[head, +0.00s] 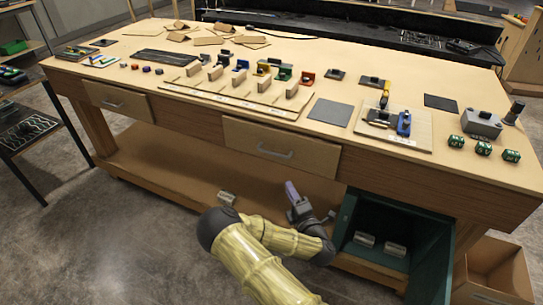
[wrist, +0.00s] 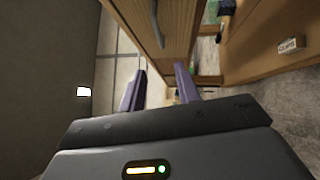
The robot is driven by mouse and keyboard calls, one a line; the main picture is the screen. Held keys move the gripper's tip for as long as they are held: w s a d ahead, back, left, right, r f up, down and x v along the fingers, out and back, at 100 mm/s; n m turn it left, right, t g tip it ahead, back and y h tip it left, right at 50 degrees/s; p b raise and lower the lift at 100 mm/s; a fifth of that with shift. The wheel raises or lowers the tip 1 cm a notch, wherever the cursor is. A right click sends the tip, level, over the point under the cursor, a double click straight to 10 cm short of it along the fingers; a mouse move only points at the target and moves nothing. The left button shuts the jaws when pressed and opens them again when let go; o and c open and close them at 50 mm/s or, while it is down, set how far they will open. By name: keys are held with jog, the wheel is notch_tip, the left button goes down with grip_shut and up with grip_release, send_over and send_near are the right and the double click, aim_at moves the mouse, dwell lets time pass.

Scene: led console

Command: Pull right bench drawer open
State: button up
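The wooden bench (head: 150,75) has two drawers in its front. The right bench drawer (head: 250,135) looks flush with the bench front, with a pale bar handle (head: 275,153). In the wrist view, a metal handle (wrist: 157,22) on a wooden front (wrist: 182,25) shows ahead of the fingers, most likely this drawer's. My gripper (head: 292,190) is below the handle in the head view. In the wrist view my gripper (wrist: 162,72) has its two purple fingers apart with nothing between them. The handle is beyond the fingertips, apart from them.
The left drawer (head: 115,101) looks shut. A green open-fronted compartment (head: 345,220) holding grey pieces is under the bench at right. A lower wooden shelf (head: 170,165) runs beneath. A cardboard box (head: 490,275) stands at lower right. Floor (head: 90,240) at left is clear.

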aim_at(271, 153)
jog(key=p+x, duration=0.1)
jog(key=x, duration=1.6)
jog(key=shift+w, duration=0.25)
jog(key=shift+c, duration=0.2)
grip_shut()
